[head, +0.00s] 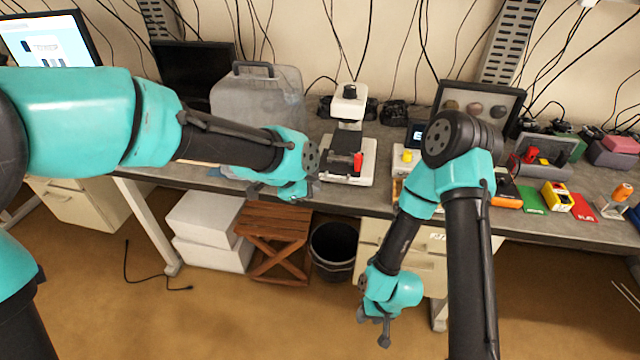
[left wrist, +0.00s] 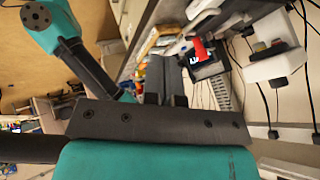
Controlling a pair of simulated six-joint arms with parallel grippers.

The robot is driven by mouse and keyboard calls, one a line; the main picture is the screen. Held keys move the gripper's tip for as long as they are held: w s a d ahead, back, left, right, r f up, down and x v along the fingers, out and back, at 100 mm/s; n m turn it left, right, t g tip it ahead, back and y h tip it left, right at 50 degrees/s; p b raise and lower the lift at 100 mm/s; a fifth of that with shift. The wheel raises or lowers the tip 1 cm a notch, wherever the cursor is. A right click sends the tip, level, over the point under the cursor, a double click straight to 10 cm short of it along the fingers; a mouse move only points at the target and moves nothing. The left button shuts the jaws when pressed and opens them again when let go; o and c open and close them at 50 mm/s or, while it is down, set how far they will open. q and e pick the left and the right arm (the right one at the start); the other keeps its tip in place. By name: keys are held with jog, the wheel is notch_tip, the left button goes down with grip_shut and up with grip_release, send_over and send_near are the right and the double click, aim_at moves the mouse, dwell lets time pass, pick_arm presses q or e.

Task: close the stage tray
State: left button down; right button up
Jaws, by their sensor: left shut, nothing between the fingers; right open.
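A white microscope-like device (head: 347,105) stands on the bench, with a white base and a dark stage area (head: 340,162) that carries a red part (head: 358,161). My left gripper (head: 276,192) is shut and empty, just left of the device at the bench's front edge. Its fingers (left wrist: 163,82) show near the plate; contact is unclear. My right gripper (head: 374,325) is open and empty, low in front of the drawers.
A grey translucent canister (head: 258,98) stands behind my left arm. Small colored boxes (head: 558,195) and a framed panel (head: 478,105) are on the right of the bench.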

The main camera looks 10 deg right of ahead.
pick_arm(q)
jog(key=w+d+f, duration=0.6)
jog(key=shift+w+d+f, duration=0.25)
jog(key=shift+d+f, duration=0.05)
jog(key=shift+d, duration=0.1)
dwell(0.4)
